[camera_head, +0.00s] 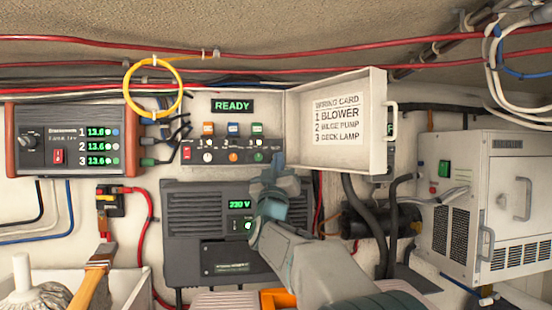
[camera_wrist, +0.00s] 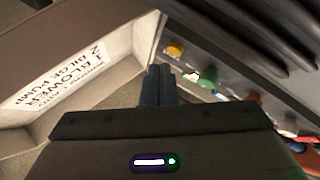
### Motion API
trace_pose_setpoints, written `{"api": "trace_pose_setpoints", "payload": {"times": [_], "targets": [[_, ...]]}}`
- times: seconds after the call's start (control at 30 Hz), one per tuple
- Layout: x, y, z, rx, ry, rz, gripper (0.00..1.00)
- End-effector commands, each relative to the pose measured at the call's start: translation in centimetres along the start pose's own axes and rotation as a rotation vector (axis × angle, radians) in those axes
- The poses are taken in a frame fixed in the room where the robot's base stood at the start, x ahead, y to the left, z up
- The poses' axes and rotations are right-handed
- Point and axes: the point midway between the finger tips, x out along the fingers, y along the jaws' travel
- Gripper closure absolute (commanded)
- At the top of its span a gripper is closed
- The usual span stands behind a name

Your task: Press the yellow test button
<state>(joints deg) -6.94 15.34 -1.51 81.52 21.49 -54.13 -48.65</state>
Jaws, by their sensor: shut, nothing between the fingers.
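A small round yellow button (camera_wrist: 174,48) shows in the wrist view, just beyond and slightly right of my fingertips. I cannot tell whether they touch it. I do not make it out in the head view, where my gripper covers the right end of the control panel (camera_head: 222,157). My gripper (camera_head: 279,158) is shut and empty in front of that end; its fingers also show in the wrist view (camera_wrist: 159,70). The panel carries a red switch and white, orange and green round parts, with orange, blue and green parts above. A display above it (camera_head: 233,106) reads READY.
An open white cover (camera_head: 377,125) with a wiring card stands right of the panel, close to my gripper. A dark grey unit (camera_head: 190,225) showing 230 V is below. A meter box (camera_head: 70,139) is at left, a white cabinet (camera_head: 462,210) at right. Cables run above.

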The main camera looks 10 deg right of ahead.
Motion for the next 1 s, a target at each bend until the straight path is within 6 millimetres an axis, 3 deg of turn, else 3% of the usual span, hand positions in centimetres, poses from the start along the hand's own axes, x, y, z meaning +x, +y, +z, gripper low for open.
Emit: {"api": "trace_pose_setpoints", "payload": {"times": [1.0], "targets": [[0.85, -0.60, 0.62, 0.000, 0.000, 0.000, 1.00]]}}
